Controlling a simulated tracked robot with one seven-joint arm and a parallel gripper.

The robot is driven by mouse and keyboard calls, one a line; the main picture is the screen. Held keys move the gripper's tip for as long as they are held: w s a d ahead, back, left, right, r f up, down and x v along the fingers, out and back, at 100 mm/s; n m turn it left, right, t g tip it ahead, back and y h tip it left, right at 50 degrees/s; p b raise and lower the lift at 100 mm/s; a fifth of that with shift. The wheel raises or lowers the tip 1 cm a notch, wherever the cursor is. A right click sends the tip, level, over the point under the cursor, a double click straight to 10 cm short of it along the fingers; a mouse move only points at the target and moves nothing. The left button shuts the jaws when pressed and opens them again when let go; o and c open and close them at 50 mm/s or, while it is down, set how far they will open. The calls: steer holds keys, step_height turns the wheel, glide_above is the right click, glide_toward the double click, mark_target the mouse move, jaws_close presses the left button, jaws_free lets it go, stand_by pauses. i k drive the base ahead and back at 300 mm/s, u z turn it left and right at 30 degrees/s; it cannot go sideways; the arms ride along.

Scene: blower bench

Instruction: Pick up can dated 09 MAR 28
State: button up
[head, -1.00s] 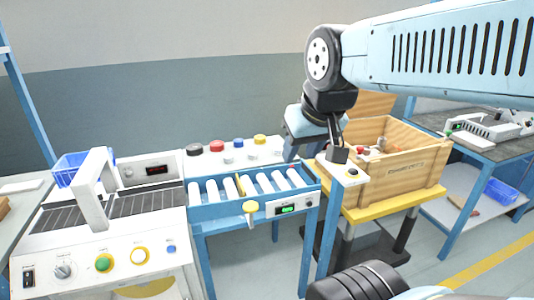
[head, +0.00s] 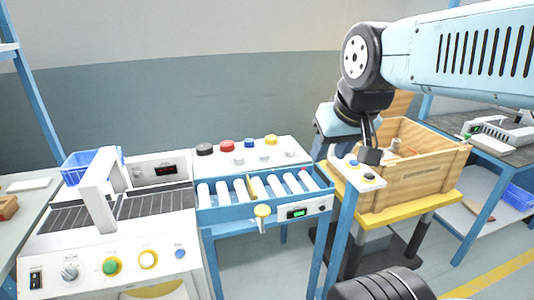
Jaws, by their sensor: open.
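Several white cylinders (head: 258,188) lie in a row in the blue tray-like frame (head: 265,213) at the middle of the head view. They may be cans or rollers; no date can be read on any of them. My gripper (head: 370,155) hangs to the right of this frame, above the small panel with buttons and in front of the wooden crate. Its fingers are dark and small in the view, and nothing shows between them. A can dated 09 MAR 28 cannot be picked out.
A wooden crate (head: 412,180) with some items inside stands on a yellow-topped stand at right. A white machine (head: 150,258) with a dark belt and an arch stands at left. Coloured knobs (head: 227,146) line a white panel behind the blue frame. A blue bin (head: 86,166) is at far left.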

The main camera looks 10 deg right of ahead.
mark_target(264, 155)
steer(key=z, duration=0.35)
steer(key=i, duration=0.95)
steer(key=u, duration=0.45)
